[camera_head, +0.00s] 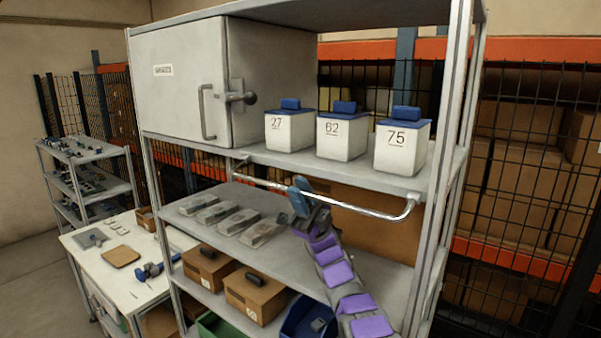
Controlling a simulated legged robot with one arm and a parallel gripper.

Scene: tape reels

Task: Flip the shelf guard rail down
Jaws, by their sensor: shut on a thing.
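The shelf guard rail (356,207) is a thin silver bar with bent ends. It runs across the front of the shelf unit, just below the upper shelf board and above the middle shelf (330,263). Its right end meets the shelf near the right post, its left end near the cabinet. My gripper (300,187), dark with blue tips, is shut on the rail left of its middle. My arm with purple pads reaches up to it from below. The fingers hide a short piece of the rail.
Three white tubs with blue lids, marked 27 (288,133), 62 (342,138) and 75 (402,148), stand on the upper shelf beside a grey cabinet (180,85). Several flat clear-topped packs (232,219) lie on the middle shelf. Cardboard boxes (255,296) stand below. A white table (125,255) is at left.

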